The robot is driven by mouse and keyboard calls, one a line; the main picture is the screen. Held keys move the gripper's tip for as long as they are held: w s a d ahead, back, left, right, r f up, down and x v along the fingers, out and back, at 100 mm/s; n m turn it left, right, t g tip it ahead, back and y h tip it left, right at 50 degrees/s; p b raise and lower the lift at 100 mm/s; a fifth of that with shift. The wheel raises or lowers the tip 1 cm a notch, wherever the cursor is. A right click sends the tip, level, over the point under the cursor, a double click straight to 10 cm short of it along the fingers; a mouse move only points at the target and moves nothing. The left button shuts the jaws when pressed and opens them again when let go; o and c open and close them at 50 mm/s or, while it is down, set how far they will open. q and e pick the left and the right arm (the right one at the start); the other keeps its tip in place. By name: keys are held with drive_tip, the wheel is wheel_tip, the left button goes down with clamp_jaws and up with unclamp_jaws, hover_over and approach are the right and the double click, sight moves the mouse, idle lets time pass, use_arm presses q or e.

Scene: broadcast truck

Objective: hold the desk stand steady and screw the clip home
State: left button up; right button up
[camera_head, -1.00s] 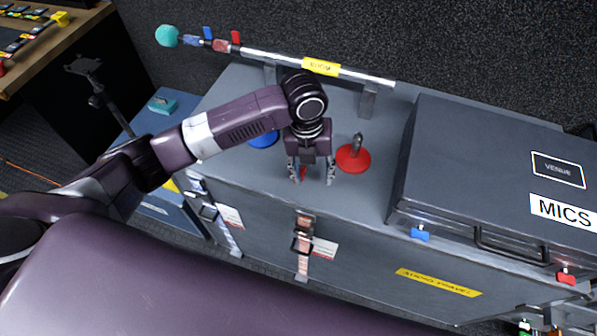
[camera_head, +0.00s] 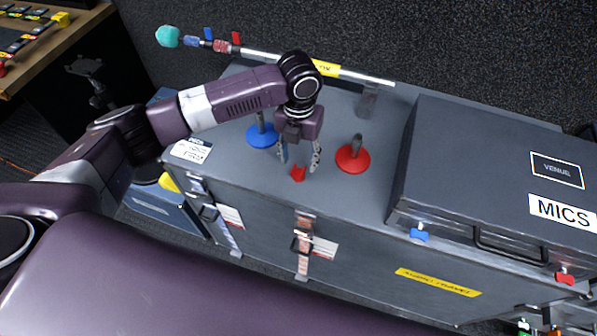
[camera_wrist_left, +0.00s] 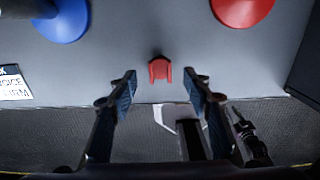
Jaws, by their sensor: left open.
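A red desk stand (camera_head: 352,158) with a round base and a short dark post stands upright on the grey case top. A blue desk stand (camera_head: 262,136) stands to its left, partly beside my left gripper. A small red clip (camera_head: 298,174) lies on the case top between the stands, near the front edge. My left gripper (camera_head: 299,165) is open above and just behind the clip. In the left wrist view the clip (camera_wrist_left: 160,70) lies beyond and between the two open fingertips (camera_wrist_left: 161,78), with nothing held. My right gripper is not in view.
A large dark case marked MICS (camera_head: 500,190) stands on the right of the grey case top (camera_head: 225,150). A boom pole (camera_head: 360,76) lies along the back on brackets. A white label card (camera_head: 191,150) lies at the left edge.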

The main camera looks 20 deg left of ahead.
sight(299, 172)
use_arm(q)
drive_tip(key=shift+w+f+p, duration=0.1)
drive_tip(key=shift+f+p, duration=0.55)
drive_tip(key=shift+f, duration=1.95)
drive_tip(key=shift+c, duration=0.3)
drive_tip(key=c, duration=0.9)
